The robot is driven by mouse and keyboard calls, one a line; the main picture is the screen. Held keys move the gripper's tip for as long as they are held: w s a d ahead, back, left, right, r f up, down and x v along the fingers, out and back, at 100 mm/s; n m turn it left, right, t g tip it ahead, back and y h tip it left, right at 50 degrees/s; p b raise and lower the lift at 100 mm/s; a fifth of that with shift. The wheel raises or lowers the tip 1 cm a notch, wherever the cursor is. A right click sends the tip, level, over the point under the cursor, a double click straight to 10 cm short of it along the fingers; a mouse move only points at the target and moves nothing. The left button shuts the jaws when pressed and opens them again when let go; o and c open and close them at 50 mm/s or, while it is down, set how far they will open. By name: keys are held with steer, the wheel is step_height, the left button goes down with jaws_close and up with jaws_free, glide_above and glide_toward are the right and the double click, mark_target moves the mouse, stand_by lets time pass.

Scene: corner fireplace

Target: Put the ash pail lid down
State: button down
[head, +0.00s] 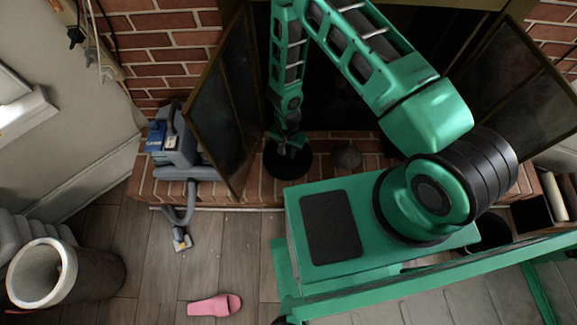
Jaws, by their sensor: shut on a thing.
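The ash pail lid (288,172) appears as a round black disc over the brick hearth, in front of the open fireplace. My gripper (288,150) points down at the middle of the disc and is shut on it. The fingers hide the part of the lid that they hold. I cannot tell whether the lid touches the bricks or hangs just above them. A dark round opening (490,230) at the right, partly behind my body, may be the ash pail.
A small grey dome-shaped thing (346,156) sits on the hearth (235,190) just right of the lid. An open glass fireplace door (217,105) stands to the left. A grey vacuum (180,150), pink slipper (214,305) and grey cylindrical bin (95,275) are farther left.

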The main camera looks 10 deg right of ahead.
mark_target(287, 157)
step_height(287, 157, down, 5)
steer(key=shift+s+a+r, duration=0.1)
steer(key=shift+a, duration=0.05)
steer(key=shift+f, duration=2.6)
steer(key=c, duration=1.4)
jaws_free()
steer(key=shift+f, duration=0.1)
step_height(287, 157, up, 12)
steer(key=shift+r, duration=0.1)
